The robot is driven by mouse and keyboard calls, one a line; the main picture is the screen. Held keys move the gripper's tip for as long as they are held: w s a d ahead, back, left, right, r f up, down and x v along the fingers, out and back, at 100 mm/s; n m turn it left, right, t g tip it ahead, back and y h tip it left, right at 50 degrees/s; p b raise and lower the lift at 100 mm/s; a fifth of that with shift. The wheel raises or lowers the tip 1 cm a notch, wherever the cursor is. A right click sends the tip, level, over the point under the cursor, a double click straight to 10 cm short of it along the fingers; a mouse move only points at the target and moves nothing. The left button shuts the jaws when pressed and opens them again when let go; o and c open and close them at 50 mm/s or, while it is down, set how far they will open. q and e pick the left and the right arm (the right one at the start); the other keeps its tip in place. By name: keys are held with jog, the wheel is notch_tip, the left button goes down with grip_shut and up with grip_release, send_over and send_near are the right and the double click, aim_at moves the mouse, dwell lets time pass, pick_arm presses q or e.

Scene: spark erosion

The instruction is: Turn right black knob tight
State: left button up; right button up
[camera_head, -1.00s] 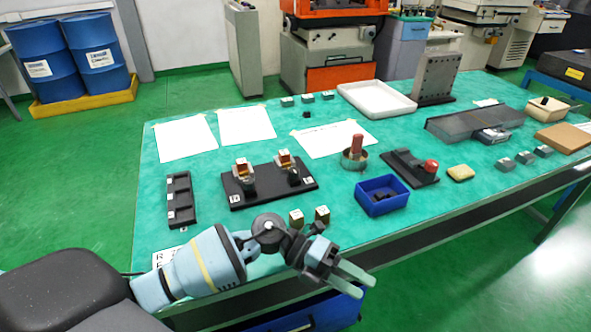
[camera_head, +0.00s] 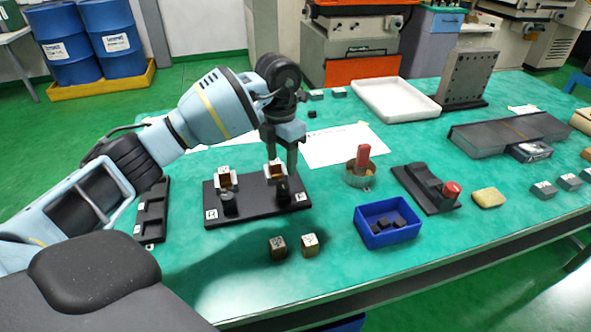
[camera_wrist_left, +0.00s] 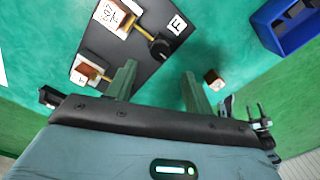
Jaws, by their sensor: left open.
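A black base plate (camera_head: 257,204) carries two small holders with copper-coloured blocks. My left gripper (camera_head: 283,162) points down over the right holder, open and empty. In the left wrist view its fingers (camera_wrist_left: 160,72) are spread, and the right knob (camera_wrist_left: 160,48) shows just beyond the tips, in line with the gap, not gripped. The left knob is hidden in that view. My right gripper is not in view.
Two small cubes (camera_head: 293,246) stand in front of the plate. A blue bin (camera_head: 388,237) with black pieces is to the right, behind it a round tin (camera_head: 358,178) with a red item. A black slotted tray (camera_head: 152,212) lies left.

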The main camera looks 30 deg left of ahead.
aim_at(282, 185)
pick_arm(q)
jog(key=shift+w, duration=0.15)
jog(key=shift+s, duration=0.2)
jog(key=shift+s+f, duration=0.15)
jog(key=shift+f, duration=3.65)
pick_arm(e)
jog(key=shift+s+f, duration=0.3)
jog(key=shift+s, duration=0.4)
pick_arm(q)
jog(key=c, duration=1)
jog(key=shift+o, duration=0.2)
